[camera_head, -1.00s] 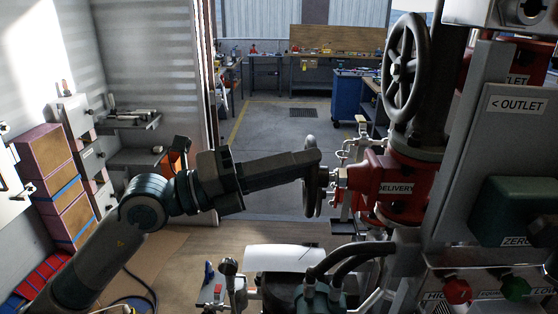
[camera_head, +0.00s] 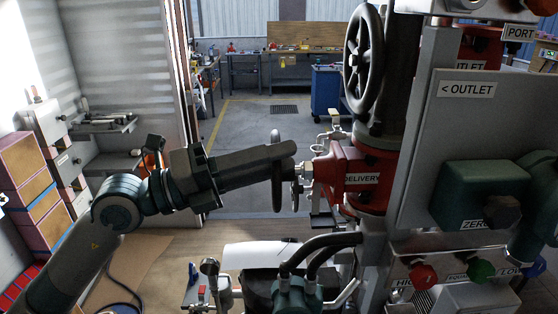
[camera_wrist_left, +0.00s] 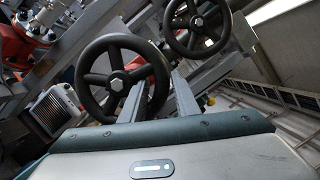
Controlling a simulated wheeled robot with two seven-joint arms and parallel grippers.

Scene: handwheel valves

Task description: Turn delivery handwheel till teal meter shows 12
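The delivery handwheel (camera_head: 277,196) is dark and seen nearly edge-on in the head view, on the left of the red valve body (camera_head: 362,165) labelled DELIVERY. In the left wrist view the black spoked handwheel (camera_wrist_left: 97,108) faces me. My left gripper (camera_head: 290,163) is at the wheel in the head view. In the left wrist view its two fingers (camera_wrist_left: 160,84) stand apart on either side of the wheel's right rim, one inside and one outside. A small gap seems to show; firm contact is not clear. I see no teal meter dial or reading. My right gripper is not in view.
A larger handwheel (camera_head: 364,60) stands above the red valve. A grey panel (camera_head: 470,125) labelled OUTLET fills the right, with a green housing (camera_head: 475,192) by a ZERO label and red and green knobs below. Hoses lie below the valve.

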